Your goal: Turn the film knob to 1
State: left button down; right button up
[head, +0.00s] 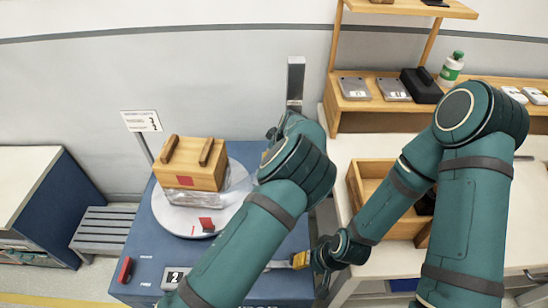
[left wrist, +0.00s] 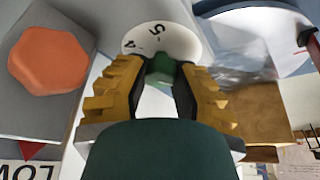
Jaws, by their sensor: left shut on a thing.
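The film knob (left wrist: 160,68) is green and sits on a round white dial (left wrist: 165,38) in the left wrist view. The numbers 5 and 4 show on the dial; its other marks and the pointer are hidden. My left gripper (left wrist: 157,82) is shut on the knob, with a yellow finger on either side. In the head view my left wrist covers the knob and the fingers. My right gripper (head: 301,260) is low over the right edge of the blue machine (head: 140,235), away from the knob; its finger gap is too small to judge.
A wooden box (head: 190,165) in clear film sits on the white turntable (head: 170,220). A sign (head: 141,121) reading 3 stands behind it. A grey post (head: 296,80) rises by my left wrist.

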pick_arm(q)
jog(key=shift+s+f, duration=0.1)
jog(key=shift+f, duration=0.1)
jog(key=c, duration=0.6)
grip_release()
jog(key=shift+c, duration=0.2)
jog(key=shift+r, duration=0.1)
notch_tip(320, 180, up, 10)
